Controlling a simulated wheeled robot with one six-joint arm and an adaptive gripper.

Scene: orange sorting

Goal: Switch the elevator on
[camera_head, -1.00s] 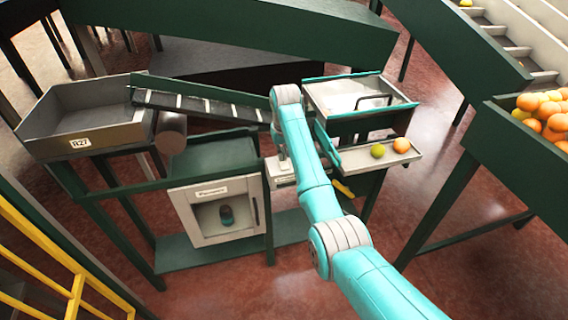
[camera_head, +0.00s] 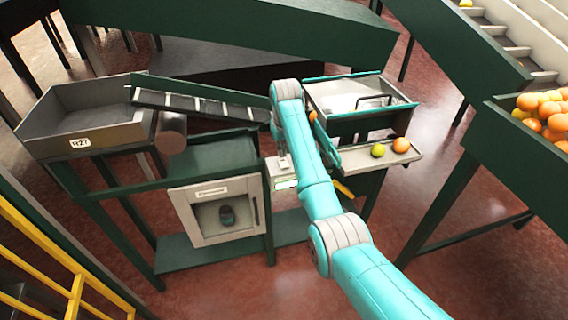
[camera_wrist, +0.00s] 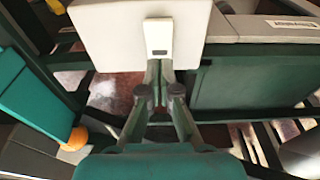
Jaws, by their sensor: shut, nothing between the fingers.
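A pale control box (camera_wrist: 135,30) fills the upper middle of the wrist view, with a small light plate bearing a dark mark (camera_wrist: 158,38). My gripper (camera_wrist: 159,66) is shut and empty, its fingertips at the lower edge of that plate; I cannot tell whether they touch it. A cleated sloping belt (camera_head: 215,108) runs behind my arm. A stepped channel (camera_head: 505,42) stands at the upper right. I cannot tell which one is the elevator.
A grey bin marked R27 (camera_head: 45,128) stands left. A white cabinet (camera_head: 182,212) sits below. Another orange (camera_head: 313,116) is beside my arm. A crate of oranges (camera_head: 490,125) stands right.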

